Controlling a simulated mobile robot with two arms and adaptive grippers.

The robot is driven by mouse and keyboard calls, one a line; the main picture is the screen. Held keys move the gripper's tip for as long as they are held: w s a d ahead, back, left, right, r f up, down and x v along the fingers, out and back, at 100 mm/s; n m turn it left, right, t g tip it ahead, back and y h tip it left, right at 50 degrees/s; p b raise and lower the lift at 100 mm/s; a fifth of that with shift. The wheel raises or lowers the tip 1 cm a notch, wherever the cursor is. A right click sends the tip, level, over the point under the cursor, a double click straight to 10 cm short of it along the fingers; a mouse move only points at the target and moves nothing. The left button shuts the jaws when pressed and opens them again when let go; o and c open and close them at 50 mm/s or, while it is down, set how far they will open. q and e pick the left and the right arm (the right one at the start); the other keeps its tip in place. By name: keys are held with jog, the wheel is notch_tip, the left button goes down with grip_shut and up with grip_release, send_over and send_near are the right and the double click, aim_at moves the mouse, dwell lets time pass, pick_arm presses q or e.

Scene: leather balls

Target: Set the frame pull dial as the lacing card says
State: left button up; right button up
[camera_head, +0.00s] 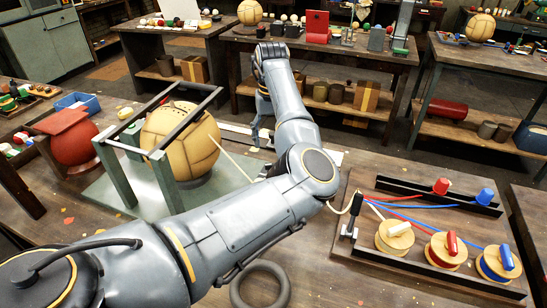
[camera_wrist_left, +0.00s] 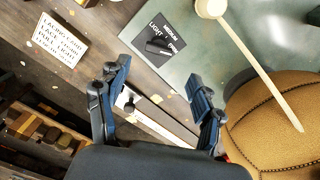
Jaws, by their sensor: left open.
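The dial plate (camera_wrist_left: 166,42) is a dark square on the green frame base in the left wrist view, lettered light, medium and a third word partly hidden by glare. A black knob (camera_wrist_left: 157,47) sits on it; I cannot tell its exact setting. The white lacing card (camera_wrist_left: 60,42) lies left of it, its small print hard to read. My left gripper (camera_wrist_left: 155,85) is open and empty, its fingers apart just below the dial plate in that view and not touching the knob. In the head view my left gripper (camera_head: 263,135) hangs beyond the frame, partly hidden by my arm.
A red ball (camera_head: 74,143) stands left. Right is a board with cream (camera_head: 394,237), red and blue spools. A black ring (camera_head: 260,285) lies in front.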

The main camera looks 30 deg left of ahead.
aim_at(273, 164)
pick_arm(q)
notch_tip(273, 164, down, 8)
jog(key=shift+w+f+p, duration=0.15)
jog(key=shift+f+p, duration=0.1)
jog(key=shift+p, duration=0.15)
pick_arm(e)
jog(key=shift+w+r, duration=0.5)
jog(key=shift+w, duration=0.1)
pick_arm(q)
jog(key=c, duration=1.1)
jog(key=shift+c, duration=0.2)
pick_arm(e)
jog(key=shift+a, duration=0.1)
pick_arm(q)
jog(key=shift+r, duration=0.1)
pick_arm(e)
jog(key=shift+s+r, duration=0.1)
